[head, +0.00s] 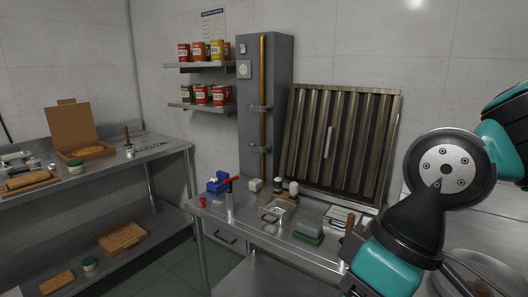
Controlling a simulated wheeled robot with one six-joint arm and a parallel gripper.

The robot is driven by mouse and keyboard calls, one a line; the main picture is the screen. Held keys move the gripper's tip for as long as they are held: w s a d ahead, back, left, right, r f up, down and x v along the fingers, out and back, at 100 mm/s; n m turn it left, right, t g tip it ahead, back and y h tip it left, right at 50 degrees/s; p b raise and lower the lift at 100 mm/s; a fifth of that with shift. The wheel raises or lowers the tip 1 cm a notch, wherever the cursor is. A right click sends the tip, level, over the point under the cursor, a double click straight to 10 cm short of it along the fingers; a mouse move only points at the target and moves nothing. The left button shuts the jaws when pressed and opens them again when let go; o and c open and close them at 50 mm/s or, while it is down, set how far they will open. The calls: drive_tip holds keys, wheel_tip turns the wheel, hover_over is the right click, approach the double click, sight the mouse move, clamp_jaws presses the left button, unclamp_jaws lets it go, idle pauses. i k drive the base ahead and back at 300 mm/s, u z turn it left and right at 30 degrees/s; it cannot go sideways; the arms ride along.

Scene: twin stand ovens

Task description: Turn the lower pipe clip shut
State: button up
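A yellow-brass pipe (263,75) runs upright along the front of a grey column. Two grey clips cross it: an upper clip (258,108) about halfway up and the lower pipe clip (260,150) nearer the counter. Both are small here, and I cannot tell whether the lower one is turned open or shut. My teal and black arm fills the right side of the head view, well away from the pipe. My gripper's fingers cannot be made out in this view.
A ribbed metal panel (340,140) leans right of the column. Shelves of tins (216,50) hang left.

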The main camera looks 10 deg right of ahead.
sight(267, 150)
drive_tip(key=k, duration=0.45)
drive_tip(key=u, duration=0.7)
drive_tip(key=i, duration=0.4)
drive_tip(key=u, duration=0.6)
drive_tip(key=i, duration=1.6)
drive_tip(key=z, duration=0.85)
drive_tip(key=i, duration=0.45)
drive_tip(key=z, duration=0.3)
